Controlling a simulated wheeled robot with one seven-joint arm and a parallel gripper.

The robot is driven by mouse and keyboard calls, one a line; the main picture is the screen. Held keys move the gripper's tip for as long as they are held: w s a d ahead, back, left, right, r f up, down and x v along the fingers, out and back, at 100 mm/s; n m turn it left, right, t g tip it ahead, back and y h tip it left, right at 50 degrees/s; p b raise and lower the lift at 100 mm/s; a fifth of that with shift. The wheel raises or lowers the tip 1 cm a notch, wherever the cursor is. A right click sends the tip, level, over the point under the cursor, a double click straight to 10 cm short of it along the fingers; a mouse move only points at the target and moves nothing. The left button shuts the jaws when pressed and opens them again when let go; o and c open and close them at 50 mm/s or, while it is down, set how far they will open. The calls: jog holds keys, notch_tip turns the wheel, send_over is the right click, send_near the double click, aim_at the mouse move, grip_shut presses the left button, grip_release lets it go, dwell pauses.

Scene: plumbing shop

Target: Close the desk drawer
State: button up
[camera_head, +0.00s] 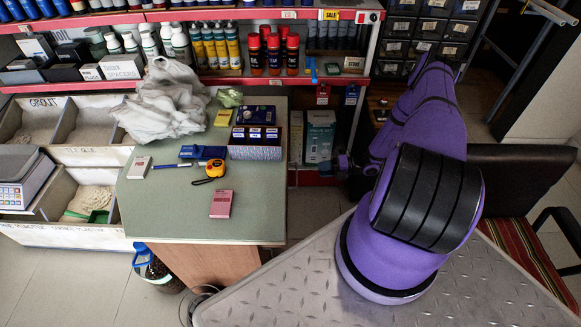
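The desk (190,205) has a grey-green top and a brown wooden side panel (215,264) below its near edge. I cannot make out the desk drawer; its front does not show from this angle. My purple arm reaches away from me on the right side of the picture, to the right of the desk. What seems to be my gripper (345,165) is at its far end, small and dark, apart from the desk's right edge and lower than the top. Its fingers are too small and partly hidden to tell whether they are open or shut.
On the desk are a crumpled grey bag (166,103), a tape measure (209,172), small boxes and a notebook. Shelves of bottles (220,47) stand behind it, bins (88,130) at left. A chair (530,180) stands at right. Floor shows between desk and my arm.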

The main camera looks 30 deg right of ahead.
jog(key=shift+m, duration=0.5)
jog(key=x, duration=1.1)
jog(key=shift+w+d+f, duration=0.1)
jog(key=shift+w, duration=0.05)
grip_shut()
